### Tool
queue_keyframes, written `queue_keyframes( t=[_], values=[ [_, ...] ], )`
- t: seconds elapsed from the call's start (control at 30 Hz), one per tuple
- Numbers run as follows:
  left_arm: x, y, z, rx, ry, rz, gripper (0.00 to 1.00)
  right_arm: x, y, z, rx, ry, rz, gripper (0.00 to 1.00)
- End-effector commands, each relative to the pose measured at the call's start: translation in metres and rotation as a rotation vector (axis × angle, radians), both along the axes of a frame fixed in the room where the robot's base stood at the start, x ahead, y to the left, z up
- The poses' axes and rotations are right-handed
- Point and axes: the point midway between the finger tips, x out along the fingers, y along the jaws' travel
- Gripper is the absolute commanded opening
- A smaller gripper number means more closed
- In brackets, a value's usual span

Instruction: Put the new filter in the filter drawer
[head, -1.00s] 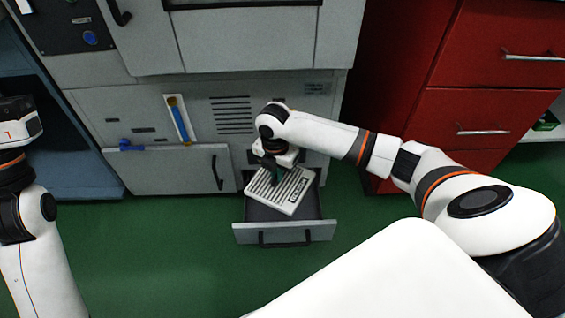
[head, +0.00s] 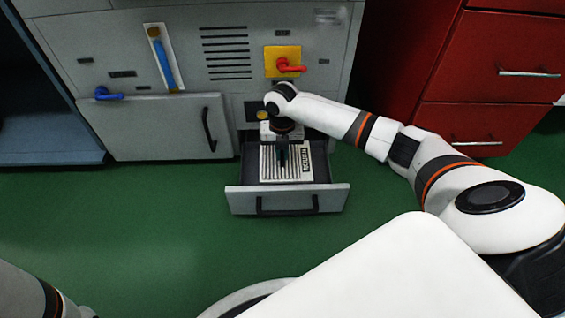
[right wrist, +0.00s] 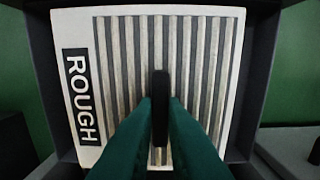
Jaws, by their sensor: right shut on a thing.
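The filter (head: 306,160) is a pale pleated panel with a dark label; in the right wrist view the filter (right wrist: 85,40) shows the word ROUGH and a black handle tab (right wrist: 161,100). It lies within the outline of the open filter drawer (head: 334,199), squared with its walls; whether it rests on the floor of the drawer I cannot tell. My right gripper (head: 283,158) is over the filter, and its green fingers (right wrist: 161,115) are shut on the handle tab. My left gripper is out of view; only a bit of my left arm shows at the lower left.
The grey cabinet has a yellow plate with a red handle (head: 290,66) above the drawer and a closed door (head: 160,130) to its left. A red drawer cabinet (head: 480,80) stands at the right. Green floor (head: 130,220) is clear in front.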

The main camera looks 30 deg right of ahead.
Motion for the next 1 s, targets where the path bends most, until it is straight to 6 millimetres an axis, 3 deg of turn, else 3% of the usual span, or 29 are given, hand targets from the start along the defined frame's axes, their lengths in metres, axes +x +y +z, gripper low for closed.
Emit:
queue_keyframes(
  t=[0.43,0.83,0.87,0.9,1.0],
  values=[
    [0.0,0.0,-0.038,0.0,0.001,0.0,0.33,0.0,0.0,-0.046,0.001,-0.001,0.0,0.0],
    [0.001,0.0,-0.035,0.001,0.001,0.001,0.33,0.0,0.0,-0.047,0.0,0.0,-0.001,0.0],
    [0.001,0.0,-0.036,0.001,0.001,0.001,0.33,0.0,0.0,-0.047,0.0,0.0,-0.001,0.15],
    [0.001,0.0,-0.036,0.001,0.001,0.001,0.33,0.0,0.0,-0.047,0.0,0.0,-0.001,0.22],
    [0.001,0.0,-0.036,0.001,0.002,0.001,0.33,0.0,0.0,-0.047,0.0,0.0,-0.001,0.32]
  ],
)
